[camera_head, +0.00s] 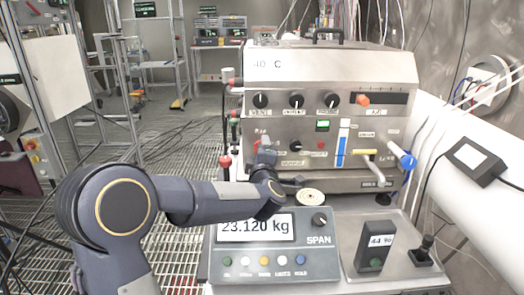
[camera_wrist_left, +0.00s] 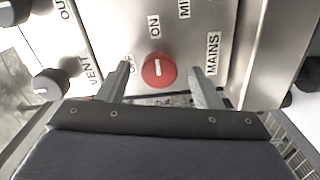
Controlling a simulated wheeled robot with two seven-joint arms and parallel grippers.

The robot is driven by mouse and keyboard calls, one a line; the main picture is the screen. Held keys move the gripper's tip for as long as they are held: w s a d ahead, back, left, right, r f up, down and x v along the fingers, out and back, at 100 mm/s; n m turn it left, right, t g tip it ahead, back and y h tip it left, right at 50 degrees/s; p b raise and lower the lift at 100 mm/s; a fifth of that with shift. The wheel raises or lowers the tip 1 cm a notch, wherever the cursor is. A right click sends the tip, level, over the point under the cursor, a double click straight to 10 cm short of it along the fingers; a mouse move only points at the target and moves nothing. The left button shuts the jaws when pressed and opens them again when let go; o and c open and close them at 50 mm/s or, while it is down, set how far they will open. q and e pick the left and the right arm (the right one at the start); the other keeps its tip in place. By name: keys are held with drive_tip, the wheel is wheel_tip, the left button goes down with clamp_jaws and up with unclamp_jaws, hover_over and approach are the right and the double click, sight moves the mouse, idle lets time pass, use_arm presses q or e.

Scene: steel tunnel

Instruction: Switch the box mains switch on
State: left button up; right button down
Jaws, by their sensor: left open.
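The box (camera_head: 335,75) is a steel cabinet with knobs and levers on its front. In the left wrist view the mains switch (camera_wrist_left: 158,70) is a round red knob with a short white mark running roughly up-down in the picture. It sits by the labels ON, OFF and MAINS (camera_wrist_left: 213,53). My left gripper (camera_wrist_left: 160,75) is open, with one finger on each side of the knob; I cannot tell whether they touch it. In the head view my left gripper (camera_head: 279,168) is at the lower left of the box front and largely hides the switch. My right gripper is not in view.
A scale (camera_head: 275,262) reading 23.120 kg stands below my left forearm. A small round disc (camera_head: 311,197) lies behind it.

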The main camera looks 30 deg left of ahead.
use_arm(q)
drive_tip(key=v, duration=0.5)
drive_tip(key=shift+s+d, duration=0.1)
idle(0.3)
drive_tip(key=s+d+r+m+h+p, duration=0.55)
drive_tip(key=s+d+m+h, duration=0.3)
drive_tip(key=m+h, duration=0.2)
drive_tip(key=s+d+f+m+g+h+p, duration=0.1)
drive_tip(key=s+f+m+g, duration=0.3)
drive_tip(key=s, duration=0.7)
drive_tip(key=s+d+f+m+g+h+p, duration=0.1)
drive_tip(key=s+d+f+m+g+p, duration=0.2)
drive_tip(key=s, duration=0.9)
drive_tip(key=f+m+g+p, duration=0.1)
drive_tip(key=f+m+g, duration=0.1)
drive_tip(key=shift+m+g+p, duration=0.35)
drive_tip(key=shift+g, duration=0.05)
